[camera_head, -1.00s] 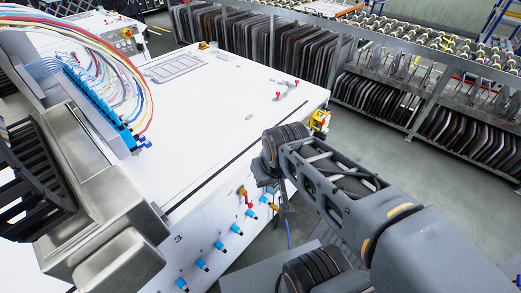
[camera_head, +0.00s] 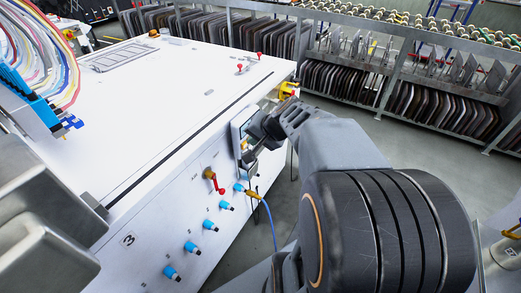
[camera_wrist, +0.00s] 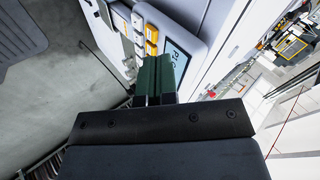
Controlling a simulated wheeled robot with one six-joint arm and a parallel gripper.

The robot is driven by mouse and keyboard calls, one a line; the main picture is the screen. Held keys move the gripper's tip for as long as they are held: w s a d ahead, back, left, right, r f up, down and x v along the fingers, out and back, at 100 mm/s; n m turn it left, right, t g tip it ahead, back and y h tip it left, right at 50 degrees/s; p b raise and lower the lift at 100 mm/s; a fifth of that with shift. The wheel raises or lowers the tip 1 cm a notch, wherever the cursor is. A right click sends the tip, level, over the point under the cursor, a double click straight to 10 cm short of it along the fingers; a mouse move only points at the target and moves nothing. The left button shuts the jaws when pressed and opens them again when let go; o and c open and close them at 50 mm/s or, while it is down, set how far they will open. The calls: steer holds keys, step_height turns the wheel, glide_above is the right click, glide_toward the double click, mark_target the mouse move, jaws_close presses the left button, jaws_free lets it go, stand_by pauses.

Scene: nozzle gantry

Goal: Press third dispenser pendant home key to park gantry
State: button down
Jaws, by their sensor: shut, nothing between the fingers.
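The pendant (camera_head: 236,131) is a light grey panel mounted on the side of the white machine marked 3 (camera_head: 128,240). My gripper (camera_head: 250,158) is in front of it and hides part of its face. In the wrist view the pendant's screen (camera_wrist: 183,60) shows lettering, partly covered by my fingers. Yellow-orange keys (camera_wrist: 152,33) and whitish keys (camera_wrist: 138,38) lie in columns beside the screen. My gripper's green fingers (camera_wrist: 157,60) are shut, with nothing between them, and their tips overlap the key area. I cannot tell whether they touch a key. Key labels are too small to read.
A red-handled valve (camera_head: 214,181) and several blue fittings (camera_head: 210,225) stick out of the machine's side. A blue hose (camera_head: 269,222) hangs below the pendant. A yellow box (camera_head: 288,89) sits at the machine's far corner. Racks (camera_head: 340,82) stand behind. The grey floor (camera_head: 420,150) between is clear.

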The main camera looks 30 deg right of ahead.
steer(key=d+f+m+t+h+b, duration=0.1)
steer(key=d+f+m+b, duration=0.3)
steer(key=d, duration=0.4)
steer(key=w+d+f+m+t+h+b, duration=0.1)
steer(key=d+f+m+t+h+b, duration=0.1)
steer(key=d, duration=0.6)
step_height(320, 180, down, 4)
steer(key=shift+w+d+r+m+t+h+b, duration=0.15)
steer(key=shift+w+r+m+t+h+b, duration=0.15)
steer(key=shift+m+b, duration=0.65)
steer(key=w+a, duration=0.4)
steer(key=w, duration=0.3)
steer(key=shift+w+a+p, duration=0.15)
steer(key=shift+w+p, duration=0.2)
steer(key=shift+p, duration=0.05)
steer(key=shift+w, duration=0.1)
steer(key=shift+w+a, duration=0.2)
steer(key=shift+w, duration=0.05)
